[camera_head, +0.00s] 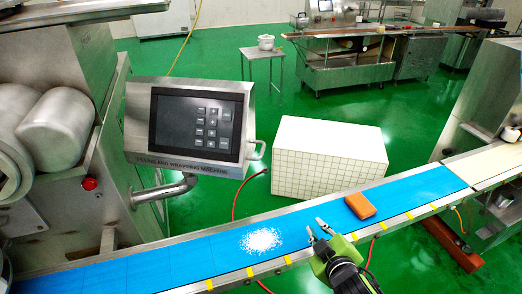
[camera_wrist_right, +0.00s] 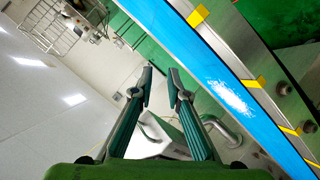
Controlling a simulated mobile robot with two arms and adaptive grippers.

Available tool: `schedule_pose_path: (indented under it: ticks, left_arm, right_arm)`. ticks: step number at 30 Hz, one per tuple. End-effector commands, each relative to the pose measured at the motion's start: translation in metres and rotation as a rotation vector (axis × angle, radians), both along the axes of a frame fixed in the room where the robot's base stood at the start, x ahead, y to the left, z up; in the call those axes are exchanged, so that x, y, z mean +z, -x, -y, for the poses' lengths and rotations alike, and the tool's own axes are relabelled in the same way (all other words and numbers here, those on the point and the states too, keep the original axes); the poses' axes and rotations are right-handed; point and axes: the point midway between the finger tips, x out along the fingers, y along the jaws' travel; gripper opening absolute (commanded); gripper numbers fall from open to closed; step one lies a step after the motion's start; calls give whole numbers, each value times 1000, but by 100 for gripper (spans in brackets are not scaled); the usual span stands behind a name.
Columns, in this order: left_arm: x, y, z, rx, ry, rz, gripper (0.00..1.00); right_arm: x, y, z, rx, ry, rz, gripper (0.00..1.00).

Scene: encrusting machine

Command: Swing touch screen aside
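The touch screen (camera_head: 195,125) is a dark panel with grey buttons in a metal housing. It hangs at the left of the head view on a bent pipe arm (camera_head: 165,190) and faces me. A small handle (camera_head: 256,149) sticks out at its right side. My right gripper (camera_head: 317,228) is at the belt's near edge, below and right of the screen, apart from it. In the right wrist view its two fingers (camera_wrist_right: 161,78) stand apart with nothing between the tips. A pale box shape and a bent pipe (camera_wrist_right: 222,128) show beyond them, partly hidden by the fingers. My left gripper is not in view.
A blue conveyor belt (camera_head: 210,255) runs below the screen, with white powder (camera_head: 261,240) and an orange block (camera_head: 360,206) on it. A white tiled box (camera_head: 330,157) stands behind the belt. A red button (camera_head: 89,184) is on the machine at left.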

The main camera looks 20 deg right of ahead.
Motion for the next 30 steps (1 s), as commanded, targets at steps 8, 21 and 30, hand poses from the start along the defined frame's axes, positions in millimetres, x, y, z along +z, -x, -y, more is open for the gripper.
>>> schedule_pose_path:
  ticks: [8, 21, 30]
  left_arm:
    - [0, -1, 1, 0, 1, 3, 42]
    - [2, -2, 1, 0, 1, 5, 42]
    - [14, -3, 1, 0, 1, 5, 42]
  right_arm:
    - [67, -61, -5, 234, 323, 318, 15]
    - [112, -86, -52, 574, 675, 599, 15]
    - [120, -124, -63, 573, 673, 603, 15]
